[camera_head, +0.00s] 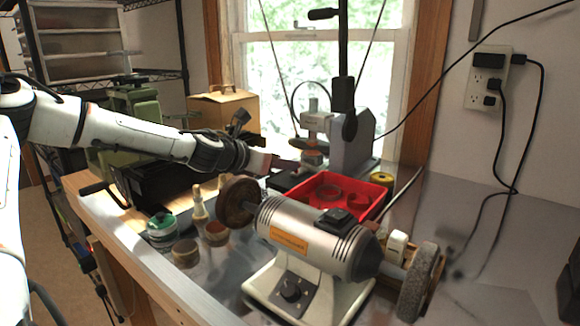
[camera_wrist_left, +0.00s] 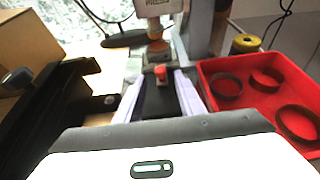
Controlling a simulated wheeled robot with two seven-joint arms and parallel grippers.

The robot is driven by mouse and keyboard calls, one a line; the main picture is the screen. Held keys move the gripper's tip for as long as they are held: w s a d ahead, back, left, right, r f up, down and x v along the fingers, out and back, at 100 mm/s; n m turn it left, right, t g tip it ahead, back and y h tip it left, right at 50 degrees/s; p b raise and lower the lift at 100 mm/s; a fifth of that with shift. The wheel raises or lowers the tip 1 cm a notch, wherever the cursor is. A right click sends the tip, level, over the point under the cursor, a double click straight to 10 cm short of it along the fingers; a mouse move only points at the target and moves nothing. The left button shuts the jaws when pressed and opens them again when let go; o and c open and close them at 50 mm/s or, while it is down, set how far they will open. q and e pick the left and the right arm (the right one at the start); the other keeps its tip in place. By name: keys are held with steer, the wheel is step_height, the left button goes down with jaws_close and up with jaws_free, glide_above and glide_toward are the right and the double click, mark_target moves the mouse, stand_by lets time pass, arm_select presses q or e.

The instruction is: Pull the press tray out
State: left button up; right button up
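The press (camera_head: 352,135) stands by the window, with a grey column and a long black lever; its head also shows in the wrist view (camera_wrist_left: 158,8). Below the head is a small grey tray-like block (camera_wrist_left: 160,50) with a red-orange knob (camera_wrist_left: 161,72) at its near side. The press's dark base (camera_head: 284,181) extends towards me. My left gripper (camera_head: 290,165) reaches in from the left at the front of the press. In the wrist view its two pale fingers (camera_wrist_left: 160,85) are apart, either side of the knob; I see no contact. My right gripper is not in view.
A black vise-like tool (camera_head: 150,185), a cardboard box (camera_head: 225,110) and small jars (camera_head: 185,252) are on the left.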

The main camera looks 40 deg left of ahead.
arm_select(q)
steer(key=shift+b+x, duration=0.6)
steer(key=shift+x, duration=1.45)
jaws_close()
